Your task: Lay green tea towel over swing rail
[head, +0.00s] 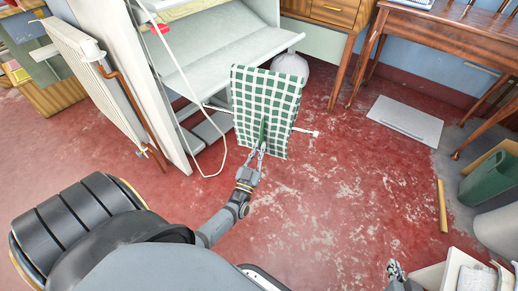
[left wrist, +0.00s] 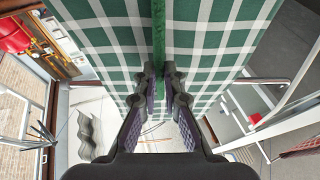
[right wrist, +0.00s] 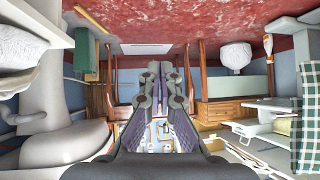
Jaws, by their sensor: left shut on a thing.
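The green and white checked tea towel (head: 275,95) hangs as a broad sheet in front of the white ironer. My left gripper (head: 262,149) is shut on a pinched fold of the towel near its lower middle. The fold (left wrist: 159,35) sits between the fingertips (left wrist: 159,75) in the left wrist view. The swing rail (head: 305,131) shows as a thin pale rod with its tip right of the towel. The towel hides its middle, and I cannot tell whether cloth lies over it. My right gripper (right wrist: 165,75) is shut and empty, away from the towel.
The white ironer (head: 215,55) stands behind the towel, with a pale hose (head: 222,150) looping down at its left. A radiator (head: 75,50) is further left. Wooden tables (head: 440,30) stand at the back right. A green bin (head: 490,180) is at right. The middle floor is clear.

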